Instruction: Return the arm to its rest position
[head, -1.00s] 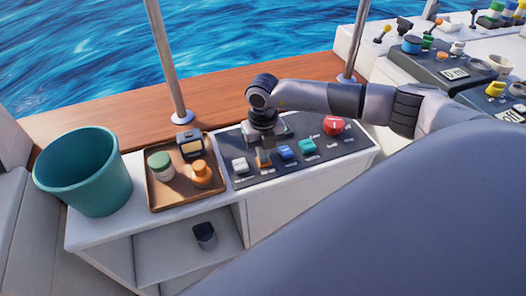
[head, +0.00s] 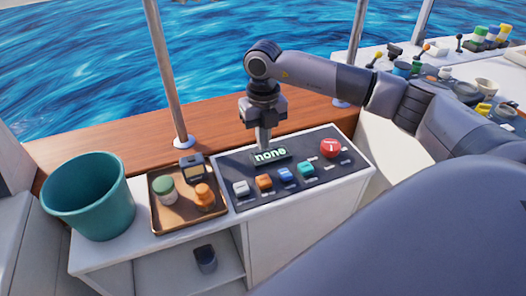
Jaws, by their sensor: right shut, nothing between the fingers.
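My right arm reaches in from the right. Its right gripper (head: 265,140) points down, shut and empty, above the back of the dark control panel (head: 330,182). The fingertips overlap the top of a small lit display (head: 270,156) whose letters seem to read "none". I cannot tell how large the gap to the panel is. The panel carries a white switch (head: 241,188), an orange switch (head: 264,182), a blue switch (head: 286,174), a teal switch (head: 307,168) and a round red button (head: 331,148). My left gripper is not in view.
A teal bucket (head: 88,195) stands at the left. Beside the panel, a brown tray (head: 180,218) holds a green-lidded jar (head: 165,189), an orange item (head: 203,196) and a dark box (head: 192,167). Metal posts (head: 166,75) rise behind. A console with several controls is at the right.

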